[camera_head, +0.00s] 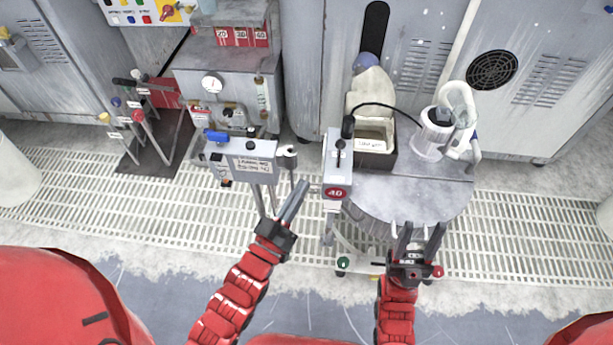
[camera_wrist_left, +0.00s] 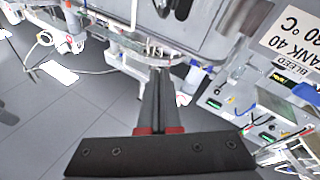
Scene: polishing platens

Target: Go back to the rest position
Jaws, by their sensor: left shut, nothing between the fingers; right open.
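In the head view my left gripper (camera_head: 293,203) points up and to the right, its fingers together and empty. It is in front of the grey control box (camera_head: 240,160) on a stand and left of the upright unit marked 40 (camera_head: 337,172). In the left wrist view the closed fingers (camera_wrist_left: 157,88) point away with nothing between them. My right gripper (camera_head: 419,238) is open and empty, its fingers apart at the front edge of the round grey table (camera_head: 410,190).
The table carries a dark bin (camera_head: 375,150), a white cylindrical device (camera_head: 434,135) and white bottles. Levers (camera_head: 138,116) stand on a dark plate at left. A machine with a gauge (camera_head: 212,84) and grey cabinets are behind.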

